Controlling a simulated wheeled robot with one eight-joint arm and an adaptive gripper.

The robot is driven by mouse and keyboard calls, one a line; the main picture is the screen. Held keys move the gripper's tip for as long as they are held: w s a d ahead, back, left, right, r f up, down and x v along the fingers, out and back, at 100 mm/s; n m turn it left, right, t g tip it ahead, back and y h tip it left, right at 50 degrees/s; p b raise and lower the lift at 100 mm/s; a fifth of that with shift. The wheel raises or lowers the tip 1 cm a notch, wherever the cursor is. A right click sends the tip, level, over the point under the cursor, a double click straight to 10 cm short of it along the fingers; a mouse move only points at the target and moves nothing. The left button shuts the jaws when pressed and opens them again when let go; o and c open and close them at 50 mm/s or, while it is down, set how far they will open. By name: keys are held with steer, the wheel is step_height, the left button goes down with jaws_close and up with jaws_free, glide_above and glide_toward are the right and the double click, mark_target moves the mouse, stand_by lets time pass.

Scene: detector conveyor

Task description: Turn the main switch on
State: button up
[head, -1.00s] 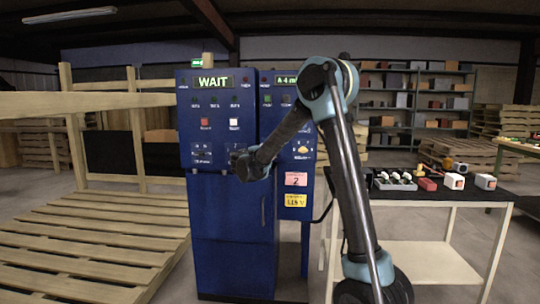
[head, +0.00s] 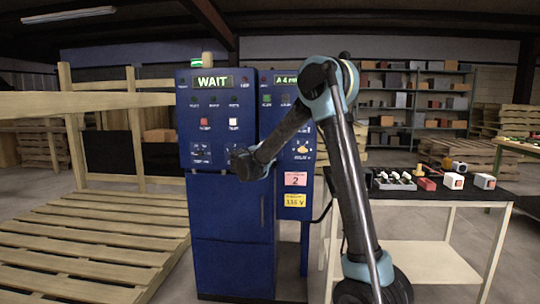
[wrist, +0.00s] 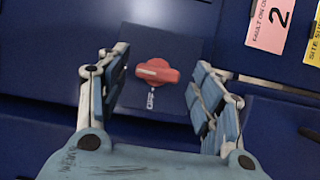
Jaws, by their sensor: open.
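The main switch (wrist: 157,72) is a red rotary knob with a pale pointer stripe on its left part, on a dark blue panel in the wrist view. The stripe lies nearly level in that picture. A small white marking sits just below the knob, too small to read surely. My gripper (wrist: 162,78) is open, one finger left and one right of the knob, with gaps on both sides. I cannot tell how far the fingertips are from the panel. In the head view my gripper (head: 246,164) is in front of the blue cabinet (head: 232,225) and hides the knob.
The cabinet's display (head: 213,82) reads WAIT. A pink label (head: 295,179) with a 2 and a yellow label (head: 295,201) are right of my gripper. A table (head: 470,192) with small parts stands at right, wooden pallets (head: 85,240) lie at left.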

steer(key=shift+s+a, duration=0.1)
steer(key=v, duration=1.1)
steer(key=shift+s, duration=0.35)
steer(key=s+d+f+m+g, duration=0.25)
steer(key=s+d, duration=0.25)
steer(key=d, duration=0.5)
steer(key=s+d+f+m+g, duration=0.2)
steer(key=s+d+g, duration=0.2)
steer(key=d, duration=0.6)
steer(key=s+d+f+m+g, duration=0.25)
steer(key=s+d, duration=0.25)
steer(key=d, duration=0.5)
steer(key=s+d+f+m+g+y, duration=0.1)
steer(key=s+d+f+g+y, duration=0.2)
steer(key=s, duration=0.4)
steer(key=s+d+f+m+g, duration=0.1)
steer(key=s+d+f+m, duration=0.15)
steer(key=s+f, duration=0.4)
steer(key=s+a+f+m+g+y, duration=0.1)
steer(key=s+f+y, duration=0.3)
steer(key=s, duration=1)
step_height(320, 180, down, 3)
steer(key=shift+a+r+m+y, duration=0.1)
steer(key=shift+a+m+y, duration=0.2)
steer(key=shift+a+m, duration=0.35)
